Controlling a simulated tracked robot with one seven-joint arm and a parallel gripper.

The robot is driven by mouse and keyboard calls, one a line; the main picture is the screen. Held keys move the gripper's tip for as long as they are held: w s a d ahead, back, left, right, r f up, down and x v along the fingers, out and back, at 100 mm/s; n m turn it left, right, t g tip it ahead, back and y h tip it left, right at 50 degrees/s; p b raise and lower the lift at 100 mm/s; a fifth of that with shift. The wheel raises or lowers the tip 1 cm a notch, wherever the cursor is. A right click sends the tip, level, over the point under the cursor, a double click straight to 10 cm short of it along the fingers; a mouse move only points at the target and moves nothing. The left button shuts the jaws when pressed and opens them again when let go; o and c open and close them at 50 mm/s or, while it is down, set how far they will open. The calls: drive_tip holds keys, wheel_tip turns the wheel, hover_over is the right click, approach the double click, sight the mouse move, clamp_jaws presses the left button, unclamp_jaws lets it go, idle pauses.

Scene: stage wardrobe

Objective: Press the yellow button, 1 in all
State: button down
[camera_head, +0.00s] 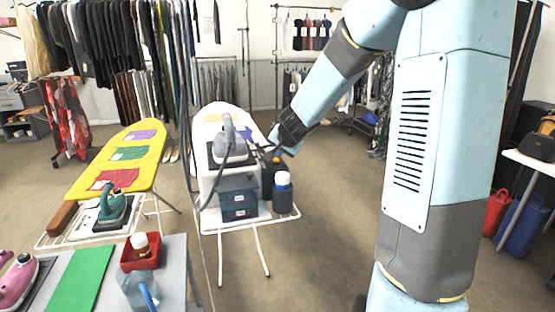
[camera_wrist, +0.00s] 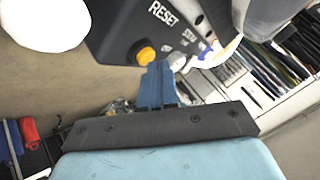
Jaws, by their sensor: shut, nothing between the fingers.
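The yellow button (camera_wrist: 146,55) sits on a dark panel (camera_wrist: 118,42) marked RESET in the wrist view. It also shows as a small orange-yellow spot (camera_head: 276,160) on the dark box at the ironing station in the head view. My gripper (camera_wrist: 157,70) is shut and empty. Its blue fingertips appear just below and to the right of the yellow button, close to it; I cannot tell whether they touch. A pale button (camera_wrist: 176,60) is partly hidden behind the fingertips. In the head view my gripper (camera_head: 270,146) reaches in above the box.
A white-capped dark bottle (camera_head: 283,195) stands right in front of the box. A yellow ironing board (camera_head: 118,157) stands further left. Floor to the right of the station is clear.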

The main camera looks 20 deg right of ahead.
sight(278, 162)
drive_tip(key=shift+f, duration=0.2)
drive_tip(key=shift+a+r, duration=0.1)
drive_tip(key=shift+r, duration=0.45)
idle(0.3)
drive_tip(key=shift+r, duration=0.35)
drive_tip(key=shift+r, duration=0.2)
drive_tip(key=shift+r, duration=2.3)
drive_tip(key=shift+s, duration=0.1)
